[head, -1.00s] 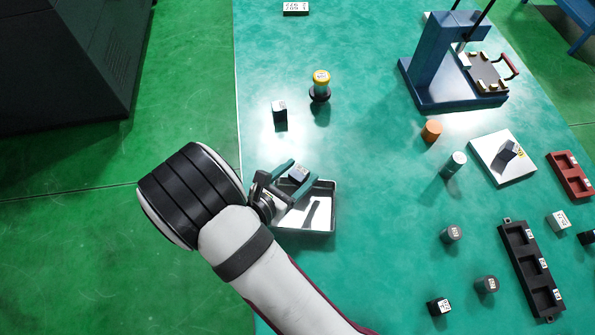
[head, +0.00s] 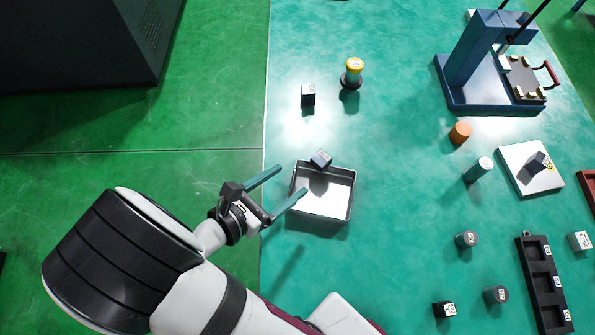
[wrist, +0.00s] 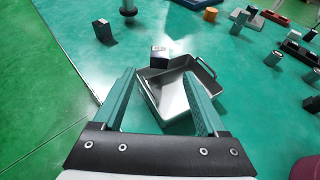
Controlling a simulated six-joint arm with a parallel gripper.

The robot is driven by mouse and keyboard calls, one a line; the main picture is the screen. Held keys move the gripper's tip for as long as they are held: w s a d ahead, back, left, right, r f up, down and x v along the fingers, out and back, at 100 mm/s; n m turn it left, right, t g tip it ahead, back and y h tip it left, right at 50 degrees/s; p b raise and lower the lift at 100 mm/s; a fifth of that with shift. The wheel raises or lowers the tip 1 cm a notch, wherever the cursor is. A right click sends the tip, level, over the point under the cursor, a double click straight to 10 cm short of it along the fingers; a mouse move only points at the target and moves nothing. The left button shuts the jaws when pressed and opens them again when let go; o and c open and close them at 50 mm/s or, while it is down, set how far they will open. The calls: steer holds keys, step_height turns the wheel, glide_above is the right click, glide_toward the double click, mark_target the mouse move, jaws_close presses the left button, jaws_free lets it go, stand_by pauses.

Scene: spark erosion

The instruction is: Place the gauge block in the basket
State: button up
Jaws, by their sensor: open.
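The gauge block (head: 320,158), small and grey with a pale labelled face, is at the far rim of the basket, tilted in the head view. It also shows in the wrist view (wrist: 158,56). I cannot tell whether it rests on the rim or just touches it. The basket (head: 351,196) is a shallow tray with dark outer walls and a pale inside; its wall shows in the wrist view (wrist: 205,78). No object shows on its floor. My gripper (head: 291,182) is open and empty, left of the basket, its fingers pointing towards it.
A dark block (head: 308,95) and a yellow-topped cylinder (head: 353,75) stand behind the basket. To the right are an orange cylinder (head: 460,132), a blue press stand (head: 490,65), a white plate (head: 520,180) and a black slotted rack (head: 541,285). The table's left edge is near my gripper.

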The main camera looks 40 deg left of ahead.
steer(key=w+d+r+m+g+h, duration=0.3)
steer(key=d+m, duration=0.3)
steer(key=d, duration=0.1)
steer(key=w+d+r+m+g+h, duration=0.2)
steer(key=d+m+g, duration=0.1)
steer(key=d+m, duration=0.35)
steer(key=w+d+r+m+g+h, duration=0.3)
steer(key=d+m, duration=0.2)
steer(key=d, duration=0.2)
steer(key=s+d+r+m+g+y, duration=0.2)
steer(key=s+d+m+y, duration=0.1)
steer(key=m, duration=0.9)
steer(key=s+d+r+m+g+y, duration=0.2)
steer(key=s+d+m+y, duration=0.2)
steer(key=m, duration=0.8)
steer(key=s+y, duration=0.2)
steer(key=shift+s+d+r+g+y, duration=0.2)
steer(key=shift+d+r+g+y, duration=0.05)
steer(key=shift+g+y, duration=0.15)
steer(key=shift+o, duration=0.4)
